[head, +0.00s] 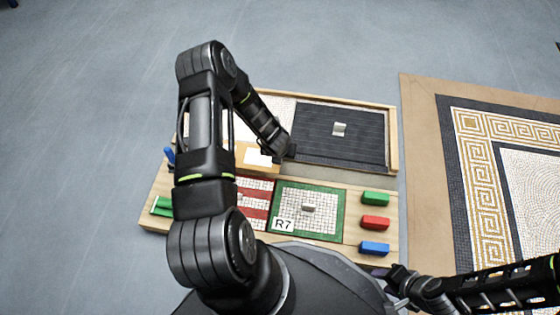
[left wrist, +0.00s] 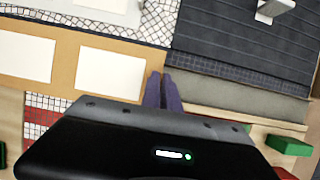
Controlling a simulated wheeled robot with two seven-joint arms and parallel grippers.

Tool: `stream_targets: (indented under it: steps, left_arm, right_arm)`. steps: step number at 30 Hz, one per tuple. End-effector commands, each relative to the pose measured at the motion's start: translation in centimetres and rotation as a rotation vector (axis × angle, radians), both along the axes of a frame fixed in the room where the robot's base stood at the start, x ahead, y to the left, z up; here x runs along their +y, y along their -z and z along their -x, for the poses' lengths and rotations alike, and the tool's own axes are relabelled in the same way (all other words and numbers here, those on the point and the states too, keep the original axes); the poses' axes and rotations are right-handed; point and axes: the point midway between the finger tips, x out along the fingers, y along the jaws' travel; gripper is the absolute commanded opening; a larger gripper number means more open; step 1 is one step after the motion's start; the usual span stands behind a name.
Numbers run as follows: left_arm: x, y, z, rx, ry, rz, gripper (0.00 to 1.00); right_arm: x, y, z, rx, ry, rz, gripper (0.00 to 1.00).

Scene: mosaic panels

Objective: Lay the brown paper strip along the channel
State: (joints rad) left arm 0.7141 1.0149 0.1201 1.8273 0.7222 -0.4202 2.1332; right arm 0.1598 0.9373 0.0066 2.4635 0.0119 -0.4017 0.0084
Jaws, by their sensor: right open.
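The brown paper strip (head: 242,150), with white rectangles on it, lies left of my left gripper. It also shows in the left wrist view (left wrist: 67,65), its right end at the fingers. My left gripper (head: 286,152) has its fingers close together on that end; they show in the left wrist view (left wrist: 162,78). The grey channel (left wrist: 245,98) runs on rightward, bare, below the dark panel (head: 320,140). The strip looks wider than the channel; my arm hides its left part in the head view. My right gripper (head: 394,283) is open and empty at the lower right.
A green-bordered mosaic panel (head: 335,211) marked R7 and a red-and-white one (head: 256,190) lie below the channel. Green (head: 375,198), red (head: 375,222) and blue (head: 374,248) blocks sit at the right. A patterned mosaic floor (head: 490,175) lies further right.

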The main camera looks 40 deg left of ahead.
Motion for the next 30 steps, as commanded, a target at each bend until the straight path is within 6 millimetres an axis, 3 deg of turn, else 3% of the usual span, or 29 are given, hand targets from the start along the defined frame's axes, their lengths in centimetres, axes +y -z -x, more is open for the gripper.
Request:
stream_targets:
  steps: [10,29,30]
  left_arm:
    - [0.0,3.8,0.1,0.002,0.0,0.001,0.0]
    - [0.0,4.9,0.0,0.0,-0.001,0.0,0.0]
    - [0.0,4.9,0.0,0.0,-0.001,0.0,0.05]
  right_arm:
    - [-0.1,1.8,-0.3,-0.003,0.003,-0.002,0.41]
    - [-0.1,2.6,-0.4,-0.004,0.004,-0.004,0.41]
    - [-0.1,2.6,-0.4,-0.004,0.004,-0.005,0.41]
